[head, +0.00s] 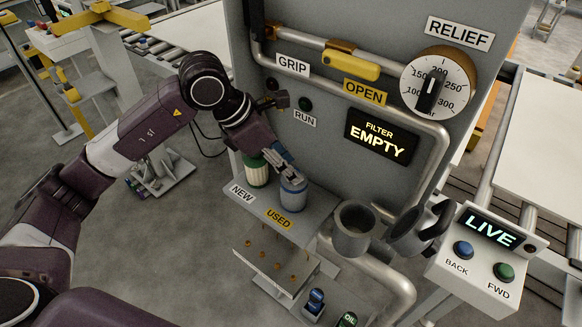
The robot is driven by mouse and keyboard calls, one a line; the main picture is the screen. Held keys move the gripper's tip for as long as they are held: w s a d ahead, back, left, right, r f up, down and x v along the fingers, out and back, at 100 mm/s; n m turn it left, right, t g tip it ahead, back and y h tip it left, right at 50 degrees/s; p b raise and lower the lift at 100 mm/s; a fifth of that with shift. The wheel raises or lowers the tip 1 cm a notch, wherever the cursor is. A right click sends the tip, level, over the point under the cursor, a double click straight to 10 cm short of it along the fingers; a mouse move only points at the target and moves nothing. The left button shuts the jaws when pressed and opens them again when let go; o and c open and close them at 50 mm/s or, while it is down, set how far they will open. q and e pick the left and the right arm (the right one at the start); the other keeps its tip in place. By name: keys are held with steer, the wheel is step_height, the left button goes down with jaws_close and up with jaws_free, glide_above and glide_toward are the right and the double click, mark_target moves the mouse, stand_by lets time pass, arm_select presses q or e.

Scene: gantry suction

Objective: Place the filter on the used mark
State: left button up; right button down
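A blue filter with a pale band (293,196) stands upright on the grey shelf (318,207), just behind the yellow USED label (279,218). A green and white filter (256,172) stands to its left, behind the white NEW label (242,194). My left gripper (291,176) points down at the top of the blue filter, its fingers at or against the top. Whether they are closed on it is not clear. The open filter cup (352,232) stands to the right, with its cap (409,234) swung aside. My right gripper is not in view.
The panel display (381,138) reads FILTER EMPTY. A yellow lever (352,65) is by the OPEN label, with a RELIEF dial (437,84) to its right. A control box (484,252) shows LIVE. Pipes run beside the cup, and a small pegged tray (276,264) sits below the shelf.

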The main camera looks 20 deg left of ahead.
arm_select(q)
steer(key=b+v, duration=0.1)
steer(key=v, duration=0.9)
steer(key=shift+a+r+b, duration=0.15)
steer(key=shift+r+b, duration=0.05)
steer(key=shift+b, duration=0.15)
steer(key=shift+s, duration=0.15)
